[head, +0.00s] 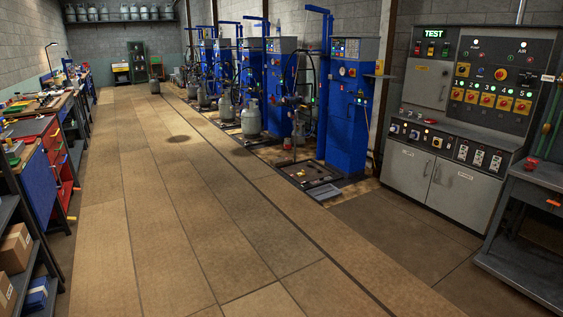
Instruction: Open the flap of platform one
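The nearest blue scale column (346,115) stands right of centre. On the floor at its left foot lies a dark, low square platform (308,171) with nothing standing on it. A small light grey plate (322,192) lies at the platform's near edge. I cannot tell whether this plate is the flap, or read any platform number. Neither of my grippers is in view.
More blue scale columns (251,73) recede along the wall, with grey gas cylinders (251,118) beside them. A grey control cabinet (455,110) reading TEST stands right, beside a dark bench (530,220). Workbenches (40,160) line the left. The tan floor (170,210) between is clear.

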